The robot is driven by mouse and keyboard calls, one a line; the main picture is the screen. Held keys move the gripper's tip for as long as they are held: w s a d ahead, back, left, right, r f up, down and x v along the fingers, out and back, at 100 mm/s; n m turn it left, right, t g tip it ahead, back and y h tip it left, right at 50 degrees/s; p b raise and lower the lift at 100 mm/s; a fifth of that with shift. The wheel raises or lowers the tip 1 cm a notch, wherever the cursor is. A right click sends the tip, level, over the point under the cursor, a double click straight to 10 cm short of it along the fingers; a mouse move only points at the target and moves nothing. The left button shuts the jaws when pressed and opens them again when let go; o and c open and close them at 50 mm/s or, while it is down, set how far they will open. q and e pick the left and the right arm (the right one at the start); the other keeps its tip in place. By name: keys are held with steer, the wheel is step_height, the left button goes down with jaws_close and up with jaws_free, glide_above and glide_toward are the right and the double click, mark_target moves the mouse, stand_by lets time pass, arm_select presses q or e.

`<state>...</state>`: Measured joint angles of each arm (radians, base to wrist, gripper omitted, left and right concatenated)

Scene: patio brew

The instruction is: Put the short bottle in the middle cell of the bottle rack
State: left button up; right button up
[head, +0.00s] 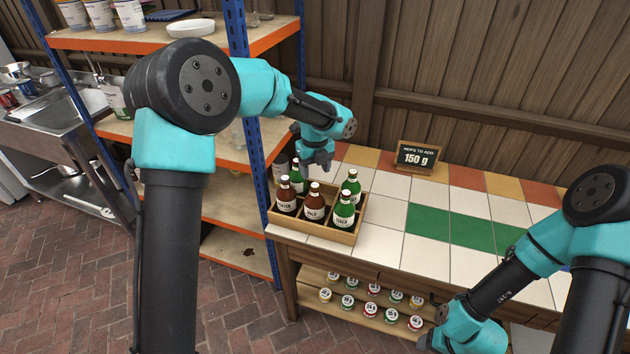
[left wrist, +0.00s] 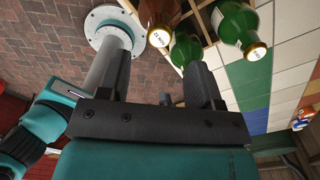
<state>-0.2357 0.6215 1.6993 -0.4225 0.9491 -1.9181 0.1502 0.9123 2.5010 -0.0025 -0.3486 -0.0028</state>
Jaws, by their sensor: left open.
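The wooden bottle rack (head: 315,235) stands at the table's left end. Its front row holds two brown bottles, left (head: 286,197) and middle (head: 314,203), and a green bottle at right (head: 344,211). Behind are a green bottle at back right (head: 352,183) and one at back left (head: 298,178). I cannot tell which is the short bottle. My left gripper (head: 317,163) is above the rack's back row and hides its middle. In the left wrist view, its fingers (left wrist: 158,60) are apart and empty, near several bottle tops. My right gripper (head: 440,340) is low at the bottom, its jaws unclear.
A sign (head: 417,156) reading 150 g stands at the back of the tiled table (head: 385,235). The tiles right of the rack are clear. Several small jars (head: 373,290) stand on the shelf below. A shelf unit with a blue post (head: 250,130) is close at left.

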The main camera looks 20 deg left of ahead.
arm_select(q)
steer(key=shift+r, duration=2.35)
